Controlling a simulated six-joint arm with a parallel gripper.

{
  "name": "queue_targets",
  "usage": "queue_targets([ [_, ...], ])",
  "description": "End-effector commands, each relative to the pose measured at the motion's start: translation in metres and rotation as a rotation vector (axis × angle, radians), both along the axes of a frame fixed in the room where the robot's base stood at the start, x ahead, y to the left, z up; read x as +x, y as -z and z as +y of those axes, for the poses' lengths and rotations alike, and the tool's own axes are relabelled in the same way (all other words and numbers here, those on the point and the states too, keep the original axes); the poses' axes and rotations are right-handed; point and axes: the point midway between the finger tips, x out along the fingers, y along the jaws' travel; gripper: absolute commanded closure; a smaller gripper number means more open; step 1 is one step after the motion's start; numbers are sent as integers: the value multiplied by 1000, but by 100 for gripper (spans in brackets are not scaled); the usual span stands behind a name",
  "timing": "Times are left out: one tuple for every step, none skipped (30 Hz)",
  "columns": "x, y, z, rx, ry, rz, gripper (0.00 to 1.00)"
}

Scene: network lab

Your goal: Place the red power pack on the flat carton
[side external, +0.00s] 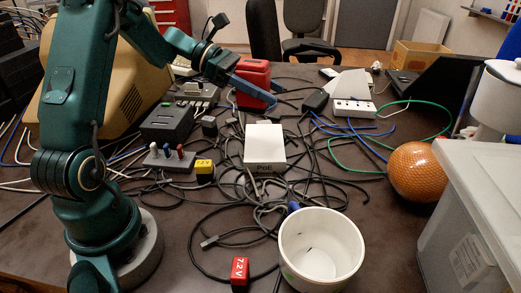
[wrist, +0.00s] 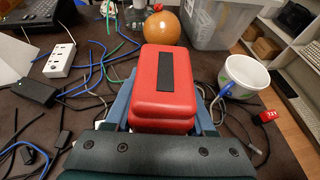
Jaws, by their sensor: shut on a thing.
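The red power pack (side external: 254,72) is a rounded red box with a black strip on top. It fills the middle of the wrist view (wrist: 178,100). My gripper (side external: 254,94) is shut on it, with one blue finger on each side in the wrist view (wrist: 163,112). I cannot tell how far the pack is above the table. The flat carton (side external: 265,142) is a low white box marked PoE, in the middle of the table in the side view. The pack is behind it there, apart from it. I cannot make the carton out in the wrist view.
Black cables tangle around the carton. A black box (side external: 167,122), a yellow block (side external: 204,169) and a small red 7.2 V block (side external: 240,271) lie nearby. A white bucket (side external: 322,272) stands in front. An orange ball (side external: 417,171) and a grey bin (side external: 475,220) stand right.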

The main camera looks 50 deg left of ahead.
Motion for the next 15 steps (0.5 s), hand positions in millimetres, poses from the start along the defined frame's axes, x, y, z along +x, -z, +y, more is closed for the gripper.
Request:
queue_targets([
  [-3, -3, 22, 1, -28, -4, 100],
  [-5, -3, 32, 0, -39, -2, 100],
  [-9, -4, 45, 0, -57, -1, 100],
  [-12, -5, 54, -1, -68, -1, 100],
  [-14, -5, 63, 0, -82, -1, 100],
  [-17, -5, 73, -2, -99, -1, 100],
  [-19, -5, 80, -2, -111, -1, 100],
  [-21, -4, 86, -2, -124, 1, 100],
  [-23, -4, 93, -2, -139, 1, 100],
  [-25, -3, 97, -2, -150, 1, 100],
  [-26, -3, 100, -3, -160, 0, 100],
  [-26, -2, 103, -3, -169, 1, 100],
  [-26, -1, 103, -4, -173, 0, 100],
  [-25, 0, 102, -4, -176, -1, 100],
  [-23, 3, 99, -6, -177, 0, 100],
])
